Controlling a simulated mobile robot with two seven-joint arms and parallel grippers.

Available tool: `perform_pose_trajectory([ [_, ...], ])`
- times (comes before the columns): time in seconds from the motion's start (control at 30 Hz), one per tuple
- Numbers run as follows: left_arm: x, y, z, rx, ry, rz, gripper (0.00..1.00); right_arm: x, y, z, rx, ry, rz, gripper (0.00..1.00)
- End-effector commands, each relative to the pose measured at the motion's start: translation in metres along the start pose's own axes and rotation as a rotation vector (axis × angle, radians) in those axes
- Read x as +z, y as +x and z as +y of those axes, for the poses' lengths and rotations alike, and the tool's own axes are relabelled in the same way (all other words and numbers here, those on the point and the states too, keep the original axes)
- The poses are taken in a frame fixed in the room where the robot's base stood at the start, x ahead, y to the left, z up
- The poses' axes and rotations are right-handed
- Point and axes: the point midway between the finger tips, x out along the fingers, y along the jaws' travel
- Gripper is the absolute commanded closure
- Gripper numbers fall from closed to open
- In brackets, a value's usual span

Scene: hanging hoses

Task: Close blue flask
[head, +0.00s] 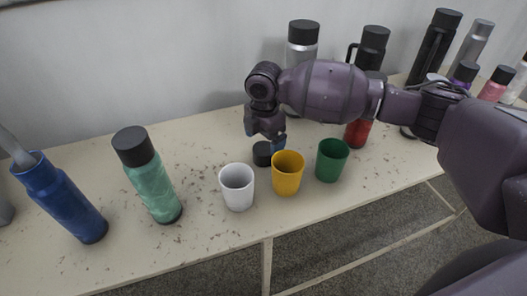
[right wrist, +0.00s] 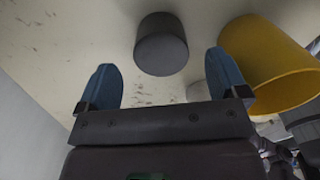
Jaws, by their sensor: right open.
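The blue flask (head: 62,203) stands at the left of the table in the head view, with its top open and no cap on it. A grey rod-like thing (head: 15,148) shows at its mouth; I cannot tell what it is. A black cap (head: 262,153) lies on the table behind the white and yellow cups. In the right wrist view the cap (right wrist: 161,44) is ahead of the fingertips, between their lines. My right gripper (head: 268,140) is open and empty, pointing down just above the cap; its blue fingers (right wrist: 164,82) stand apart. My left gripper is not in view.
A white cup (head: 237,188), a yellow cup (head: 287,174) and a green cup (head: 332,160) stand near the front edge. The yellow cup is close to my right finger. A green flask (head: 154,180) with a black cap stands left. Several bottles stand behind and right.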

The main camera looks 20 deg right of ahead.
Motion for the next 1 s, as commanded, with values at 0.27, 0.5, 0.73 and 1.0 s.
perform_pose_trajectory([
  [0.27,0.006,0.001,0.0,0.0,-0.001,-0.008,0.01,-0.001,0.038,-0.001,-0.003,0.0,0.001,0.08],
  [0.5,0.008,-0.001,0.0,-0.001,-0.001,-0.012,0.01,-0.001,0.041,-0.001,-0.001,0.0,0.0,0.08],
  [0.73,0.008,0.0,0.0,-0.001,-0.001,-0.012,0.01,-0.001,0.04,-0.001,-0.001,0.0,0.0,0.22],
  [1.0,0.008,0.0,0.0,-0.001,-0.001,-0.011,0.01,-0.001,0.04,-0.001,-0.001,0.0,0.0,0.61],
])
